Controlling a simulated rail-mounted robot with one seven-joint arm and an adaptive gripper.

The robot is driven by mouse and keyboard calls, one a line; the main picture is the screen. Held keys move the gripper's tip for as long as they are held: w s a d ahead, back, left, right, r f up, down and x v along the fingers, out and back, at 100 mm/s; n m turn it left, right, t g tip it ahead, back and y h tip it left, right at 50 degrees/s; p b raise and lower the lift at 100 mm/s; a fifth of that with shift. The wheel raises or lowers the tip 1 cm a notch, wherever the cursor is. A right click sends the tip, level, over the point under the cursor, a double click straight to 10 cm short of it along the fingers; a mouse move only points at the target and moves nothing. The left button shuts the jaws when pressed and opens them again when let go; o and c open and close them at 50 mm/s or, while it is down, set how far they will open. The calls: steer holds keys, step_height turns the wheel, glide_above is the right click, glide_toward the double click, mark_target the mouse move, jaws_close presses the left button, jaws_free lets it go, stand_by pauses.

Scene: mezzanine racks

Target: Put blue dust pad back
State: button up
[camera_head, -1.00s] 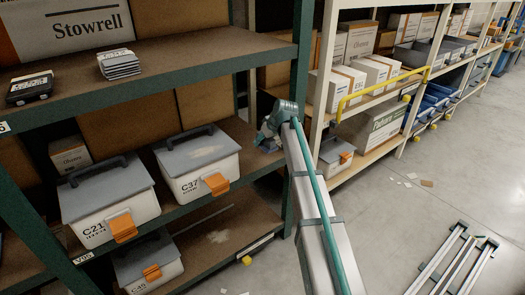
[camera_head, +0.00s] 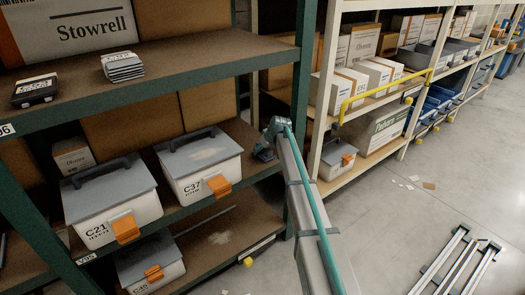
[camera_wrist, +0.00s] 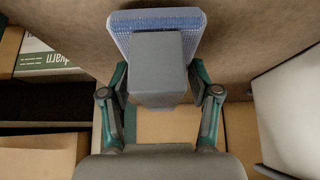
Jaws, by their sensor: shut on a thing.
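The blue dust pad (camera_wrist: 123,38) has a ribbed blue face and a grey block-shaped grip (camera_wrist: 158,72). My gripper (camera_wrist: 158,88) is shut on the grey grip, with a finger on either side. The pad is beyond the fingertips at the top of the wrist view, against or just above the brown shelf surface; I cannot tell if it touches. In the head view my gripper (camera_head: 264,151) is low over the right end of the middle shelf (camera_head: 238,127), right of the box marked C37 (camera_head: 192,187). The pad is small and partly hidden there.
The box marked C21 (camera_head: 97,232) stands left of C37. A green rack post (camera_head: 303,75) rises close to my arm. The upper shelf (camera_head: 190,70) overhangs the middle one. A yellow rail (camera_head: 345,103) fronts the neighbouring rack. Pale metal frames (camera_head: 455,265) lie on the floor.

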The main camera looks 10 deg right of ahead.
steer(key=shift+f, duration=0.25)
steer(key=shift+f, duration=0.15)
steer(key=o, duration=1.3)
